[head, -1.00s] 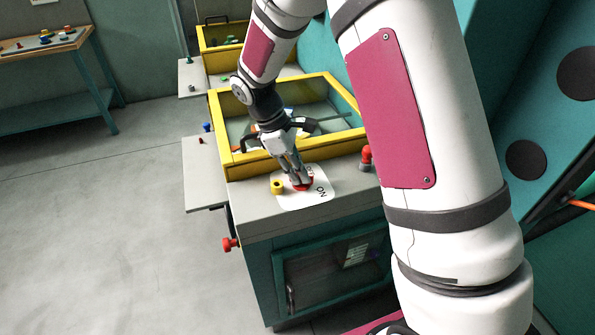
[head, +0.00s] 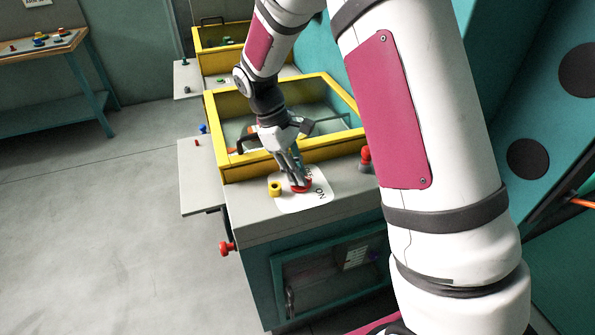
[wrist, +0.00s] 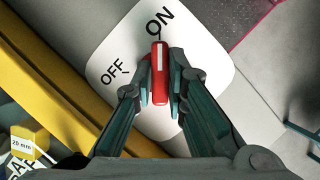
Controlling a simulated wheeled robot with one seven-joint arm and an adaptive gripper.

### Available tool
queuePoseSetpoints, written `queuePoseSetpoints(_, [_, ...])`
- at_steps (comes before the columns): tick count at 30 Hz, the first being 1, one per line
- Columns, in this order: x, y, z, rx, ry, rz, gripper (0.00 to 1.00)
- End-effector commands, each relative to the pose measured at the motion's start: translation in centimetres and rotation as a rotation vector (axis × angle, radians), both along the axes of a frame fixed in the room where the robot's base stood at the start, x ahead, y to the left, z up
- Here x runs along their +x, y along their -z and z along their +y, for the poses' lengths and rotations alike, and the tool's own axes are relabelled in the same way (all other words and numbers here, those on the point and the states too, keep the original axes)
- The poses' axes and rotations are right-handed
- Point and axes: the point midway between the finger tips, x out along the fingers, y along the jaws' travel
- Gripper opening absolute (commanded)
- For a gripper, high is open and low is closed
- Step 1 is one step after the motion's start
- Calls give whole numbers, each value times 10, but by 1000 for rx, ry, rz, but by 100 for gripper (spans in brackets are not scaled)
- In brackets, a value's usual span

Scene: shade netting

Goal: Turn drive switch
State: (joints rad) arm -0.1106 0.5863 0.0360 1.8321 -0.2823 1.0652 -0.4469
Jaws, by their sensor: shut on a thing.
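The drive switch (wrist: 160,75) is a red knob with a white line along its top, on a white label plate (wrist: 203,47) marked OFF and ON. In the wrist view its white line points up toward the ON mark. My gripper (wrist: 160,82) is shut on the knob, with one finger on each side of it. In the head view the red switch (head: 301,187) shows at my gripper (head: 298,183), on the cabinet's grey top; my fingers partly cover it and the lettering.
A small yellow part (head: 274,188) stands left of the switch, and a red knob (head: 366,158) stands to its right. A yellow-framed bin (head: 224,166) rises just behind. A grey side shelf (head: 205,185) and a red knob (head: 227,248) stick out at the left.

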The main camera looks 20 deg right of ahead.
Motion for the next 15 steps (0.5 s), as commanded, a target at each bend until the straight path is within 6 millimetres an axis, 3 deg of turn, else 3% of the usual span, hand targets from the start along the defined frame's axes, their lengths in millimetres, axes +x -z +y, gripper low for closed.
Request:
queuePoseSetpoints(2, [0, 0, 0, 0, 4, -2, 0])
queuePoseSetpoints(3, [0, 0, 0, 0, 4, -2, 22])
queuePoseSetpoints(5, [0, 0, 0, 0, 3, -2, 33])
queuePoseSetpoints(15, [1, -2, 0, 0, 1, -2, 33])
